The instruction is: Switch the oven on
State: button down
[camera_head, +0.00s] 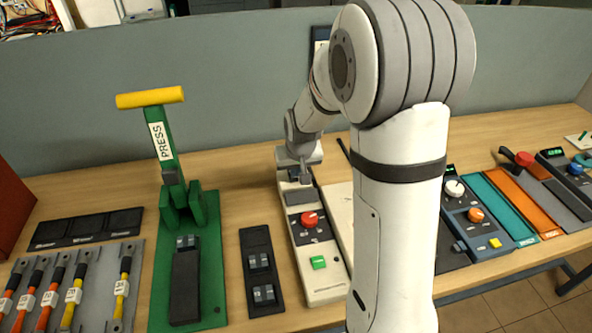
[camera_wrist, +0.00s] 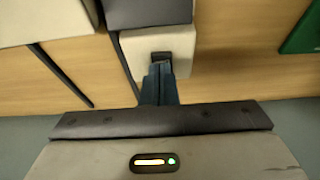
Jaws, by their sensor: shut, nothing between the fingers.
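A long cream unit (camera_head: 322,287), which looks like the oven, lies on the bench with a red knob (camera_head: 310,219), a green button (camera_head: 318,262) and a grey block toward its far end. No readable label confirms that it is the oven. My gripper (camera_head: 301,176) is shut and empty over the unit's far end, pointing down. In the wrist view the closed fingertips (camera_wrist: 160,70) are at a small dark switch-like part (camera_wrist: 160,57) on the cream end. Whether they touch it, and the switch's position, I cannot tell.
A green press (camera_head: 211,285) with a yellow handle (camera_head: 150,97) stands left. A black two-switch panel (camera_head: 261,252) lies between. My arm hides part of the bench right of the unit. Several control panels lie farther right; a grey partition (camera_head: 230,60) stands behind.

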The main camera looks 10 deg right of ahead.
jog(key=v, duration=1.4)
jog(key=shift+p, duration=0.45)
jog(key=shift+s+f, duration=0.1)
jog(key=shift+f, duration=0.05)
